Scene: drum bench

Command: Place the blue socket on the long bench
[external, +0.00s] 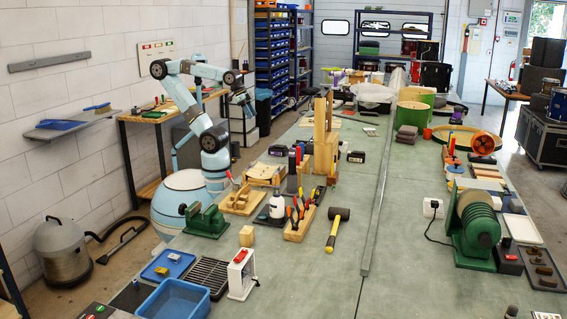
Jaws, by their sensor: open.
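The long bench (410,255) has a grey-green top and runs from the front of the external view toward the back, crowded with tools. I cannot pick out the blue socket for sure; it is too small or hidden at this size. My gripper (250,107) is raised at the end of my pale blue arm, left of the bench's back part. It is small in the picture, open, and no object shows in it.
A blue tray (168,264) and a blue bin (171,299) stand at the front left. A mallet (336,228), a tool block (299,223) and a wooden stand (325,140) crowd the middle. A metal strip (377,210) runs lengthwise. Bare bench shows to its right.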

